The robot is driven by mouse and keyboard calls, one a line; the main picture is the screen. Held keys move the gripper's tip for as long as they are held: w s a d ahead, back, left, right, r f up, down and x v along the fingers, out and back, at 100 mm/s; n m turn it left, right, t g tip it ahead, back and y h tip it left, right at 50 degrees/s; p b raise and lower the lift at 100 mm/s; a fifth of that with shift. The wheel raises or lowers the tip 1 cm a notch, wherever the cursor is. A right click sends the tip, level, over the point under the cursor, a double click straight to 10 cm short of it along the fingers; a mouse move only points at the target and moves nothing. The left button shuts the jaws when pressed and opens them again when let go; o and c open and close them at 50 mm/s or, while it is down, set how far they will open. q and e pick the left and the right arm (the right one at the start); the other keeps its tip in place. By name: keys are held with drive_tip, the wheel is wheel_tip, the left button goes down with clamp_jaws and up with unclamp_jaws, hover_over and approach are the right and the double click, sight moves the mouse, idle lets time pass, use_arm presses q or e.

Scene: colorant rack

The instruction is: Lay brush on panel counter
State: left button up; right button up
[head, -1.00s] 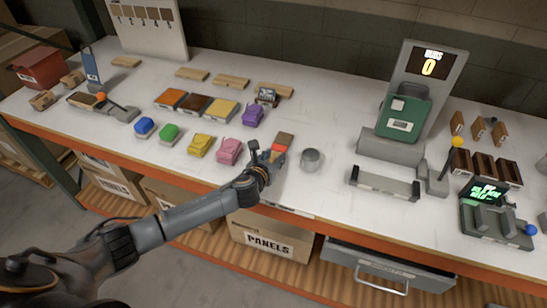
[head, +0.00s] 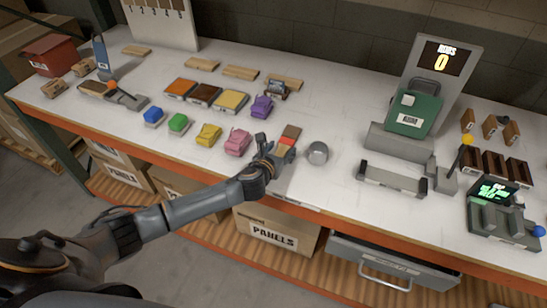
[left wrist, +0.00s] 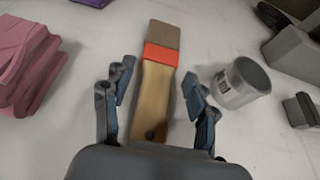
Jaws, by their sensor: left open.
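The brush (head: 291,132) has a wooden handle, a red band and brown bristles, and lies on the white counter (head: 345,205). In the left wrist view the brush (left wrist: 157,75) lies between the spread fingers of my left gripper (left wrist: 158,105), bristles pointing away. A gap shows between the handle and each finger. In the head view my left gripper (head: 275,150) is at the handle end of the brush and hides part of it. My right gripper is not in view.
A grey metal cup (head: 318,153) stands close to the right of the brush. A pink block-like item (head: 238,142) is just to the left. A grey cradle (head: 393,179) and a green machine (head: 415,113) stand further right.

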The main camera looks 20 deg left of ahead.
use_arm(q)
drive_tip(key=v, duration=1.1)
drive_tip(key=shift+s, duration=0.15)
